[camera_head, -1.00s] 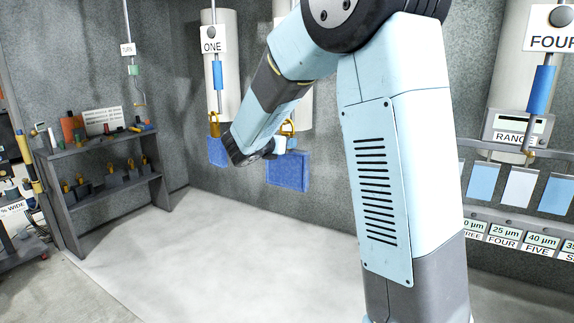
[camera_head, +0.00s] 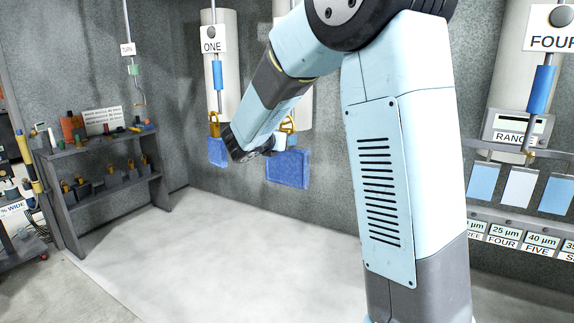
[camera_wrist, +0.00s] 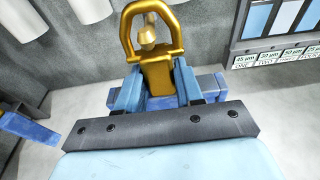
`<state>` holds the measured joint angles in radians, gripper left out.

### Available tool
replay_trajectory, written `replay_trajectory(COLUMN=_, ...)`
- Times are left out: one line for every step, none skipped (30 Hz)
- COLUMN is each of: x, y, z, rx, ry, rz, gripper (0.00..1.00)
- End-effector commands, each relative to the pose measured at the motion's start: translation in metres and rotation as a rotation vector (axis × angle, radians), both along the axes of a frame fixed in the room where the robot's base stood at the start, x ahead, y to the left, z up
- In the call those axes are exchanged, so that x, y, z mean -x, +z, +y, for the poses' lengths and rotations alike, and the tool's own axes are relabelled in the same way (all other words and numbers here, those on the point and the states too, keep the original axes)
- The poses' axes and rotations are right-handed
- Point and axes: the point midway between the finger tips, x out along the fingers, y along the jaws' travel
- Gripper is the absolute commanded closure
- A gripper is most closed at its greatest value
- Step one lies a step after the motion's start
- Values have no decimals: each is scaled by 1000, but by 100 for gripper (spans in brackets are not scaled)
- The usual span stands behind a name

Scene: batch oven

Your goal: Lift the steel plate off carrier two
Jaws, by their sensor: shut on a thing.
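The plate (camera_head: 288,168) hangs as a blue slab on the wall's second white column, with a gold loop handle (camera_head: 287,125) on top. The handle is larger in the wrist view (camera_wrist: 131,38), and a gold hook end (camera_wrist: 147,33) shows inside its ring; I cannot tell whether they touch. My gripper (camera_wrist: 157,85) is shut on the handle's gold stem, one blue finger on each side. The plate's blue top (camera_wrist: 209,84) shows behind the fingers. Carrier two's sign and upper part are hidden by my arm in the head view.
Another blue plate (camera_head: 217,152) hangs close to the left under the ONE sign (camera_head: 211,38). A shelf (camera_head: 100,183) with small items stands at the left. A rack of pale panels (camera_head: 520,188) is at the right. The floor below is clear.

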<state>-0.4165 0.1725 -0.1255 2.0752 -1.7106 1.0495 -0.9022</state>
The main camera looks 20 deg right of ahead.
Motion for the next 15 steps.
replay_trajectory(x=0, y=2, z=0, rx=-1, ry=0, rz=-2, gripper=100)
replay_trajectory(x=0, y=3, z=0, rx=0, ry=0, rz=-1, gripper=100)
replay_trajectory(x=0, y=4, z=0, rx=0, ry=0, rz=-1, gripper=100)
replay_trajectory(x=0, y=4, z=0, rx=0, ry=0, rz=-1, gripper=100)
replay_trajectory(x=0, y=5, z=0, rx=0, ry=0, rz=-1, gripper=100)
replay_trajectory(x=0, y=5, z=0, rx=1, ry=0, rz=-1, gripper=100)
replay_trajectory(x=0, y=6, z=0, rx=1, ry=0, rz=-1, gripper=100)
replay_trajectory(x=0, y=6, z=0, rx=1, ry=0, rz=-1, gripper=100)
replay_trajectory(x=0, y=6, z=0, rx=1, ry=0, rz=-1, gripper=100)
replay_trajectory(x=0, y=6, z=0, rx=1, ry=0, rz=-1, gripper=100)
replay_trajectory(x=0, y=6, z=0, rx=1, ry=0, rz=-1, gripper=100)
replay_trajectory(x=0, y=6, z=0, rx=1, ry=0, rz=-1, gripper=100)
replay_trajectory(x=0, y=6, z=0, rx=1, ry=0, rz=-1, gripper=100)
replay_trajectory(x=0, y=6, z=0, rx=1, ry=0, rz=-1, gripper=100)
replay_trajectory(x=0, y=6, z=0, rx=1, ry=0, rz=-1, gripper=100)
